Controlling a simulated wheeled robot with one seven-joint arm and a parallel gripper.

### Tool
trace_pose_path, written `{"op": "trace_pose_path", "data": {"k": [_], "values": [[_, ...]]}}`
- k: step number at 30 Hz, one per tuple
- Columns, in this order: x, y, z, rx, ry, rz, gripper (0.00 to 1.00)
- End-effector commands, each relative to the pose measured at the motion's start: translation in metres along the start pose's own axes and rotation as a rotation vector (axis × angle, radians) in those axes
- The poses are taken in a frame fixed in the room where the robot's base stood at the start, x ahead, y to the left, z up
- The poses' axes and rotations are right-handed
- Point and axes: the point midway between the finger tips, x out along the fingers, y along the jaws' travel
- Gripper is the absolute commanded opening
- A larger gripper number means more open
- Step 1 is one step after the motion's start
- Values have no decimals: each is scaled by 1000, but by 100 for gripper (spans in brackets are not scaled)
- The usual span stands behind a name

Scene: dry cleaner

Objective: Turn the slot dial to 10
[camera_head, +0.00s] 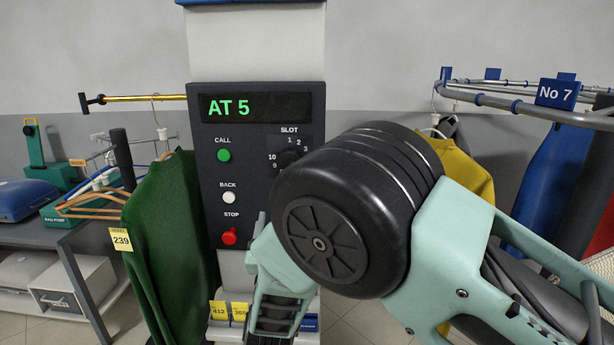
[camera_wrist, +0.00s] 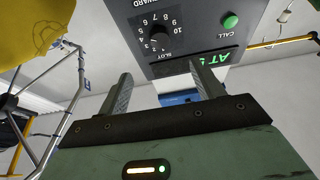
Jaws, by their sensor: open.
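The slot dial (camera_head: 289,158) is a black round knob with numbers around it, on the dark control panel (camera_head: 236,97). In the head view my arm hides its lower right side. In the wrist view the dial (camera_wrist: 159,36) shows upside down, beyond and above the fingertips. Its pointer is too small to read for certain. The panel's display (camera_head: 236,107) reads "AT 5" in green. My gripper (camera_wrist: 161,76) is open and empty, its two fingers apart and clear of the dial. In the head view it is below the dial, in front of the panel's lower part.
The green call button (camera_head: 224,155), white back button (camera_head: 229,198) and red stop button (camera_head: 229,236) are left of the dial. A green garment (camera_head: 165,245) hangs at left, close to the panel. A yellow garment (camera_head: 463,172) and a rail marked No 7 (camera_head: 556,93) are at right.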

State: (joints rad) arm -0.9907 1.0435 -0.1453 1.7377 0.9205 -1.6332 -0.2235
Motion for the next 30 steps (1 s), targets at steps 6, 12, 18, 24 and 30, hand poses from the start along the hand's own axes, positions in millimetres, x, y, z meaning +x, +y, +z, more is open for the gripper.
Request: {"op": "trace_pose_path", "data": {"k": [6, 12, 18, 24, 30], "values": [[20, 1, -4, -3, 16, 7, 67], [61, 2, -7, -2, 15, 7, 67], [103, 2, -7, -2, 15, 7, 67], [142, 2, -7, -1, 14, 5, 67], [165, 1, -5, -2, 12, 5, 67]]}}
